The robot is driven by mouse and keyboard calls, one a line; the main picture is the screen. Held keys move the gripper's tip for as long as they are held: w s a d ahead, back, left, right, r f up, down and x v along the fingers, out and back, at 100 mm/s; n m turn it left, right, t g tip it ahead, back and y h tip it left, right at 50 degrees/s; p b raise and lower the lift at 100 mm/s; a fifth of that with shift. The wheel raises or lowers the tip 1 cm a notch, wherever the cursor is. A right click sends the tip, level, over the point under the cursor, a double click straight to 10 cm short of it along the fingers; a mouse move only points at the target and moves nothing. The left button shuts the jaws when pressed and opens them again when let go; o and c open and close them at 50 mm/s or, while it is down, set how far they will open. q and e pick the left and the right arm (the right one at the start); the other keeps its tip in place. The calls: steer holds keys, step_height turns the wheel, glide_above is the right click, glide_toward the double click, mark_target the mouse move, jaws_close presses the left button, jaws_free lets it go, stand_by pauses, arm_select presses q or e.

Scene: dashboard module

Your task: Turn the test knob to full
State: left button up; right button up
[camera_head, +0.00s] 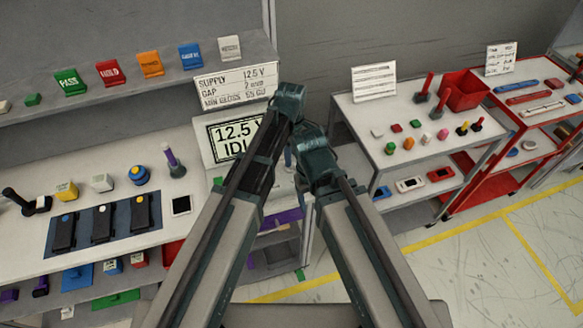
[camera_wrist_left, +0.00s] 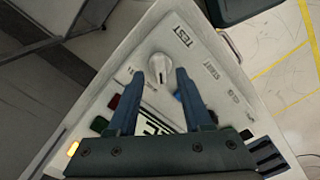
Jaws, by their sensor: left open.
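The test knob (camera_wrist_left: 158,67) is a round pale knob on a white panel under the printed word TEST, in the left wrist view. A dark mark shows on its lower side. My left gripper (camera_wrist_left: 160,76) is open, with its dark fingers on either side of the knob's lower part. I cannot tell whether they touch it. In the head view my arms hide the knob. The panel's display (camera_head: 231,138) reads 12.5 V and the start of IDLE there. My right arm shows in the head view, but its gripper jaws do not.
The panel has a red button (camera_wrist_left: 113,102), a green button (camera_wrist_left: 98,124) and a lit amber lamp (camera_wrist_left: 72,148). A supply card (camera_head: 236,84) stands behind the display. A grey cart (camera_head: 425,150) and a red bin (camera_head: 465,90) are at right.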

arm_select(q)
step_height(320, 180, down, 3)
steer(key=shift+f+b, duration=0.15)
steer(key=shift+b, duration=1)
arm_select(e)
step_height(320, 180, down, 3)
steer(key=shift+f, duration=0.2)
arm_select(q)
jaws_close()
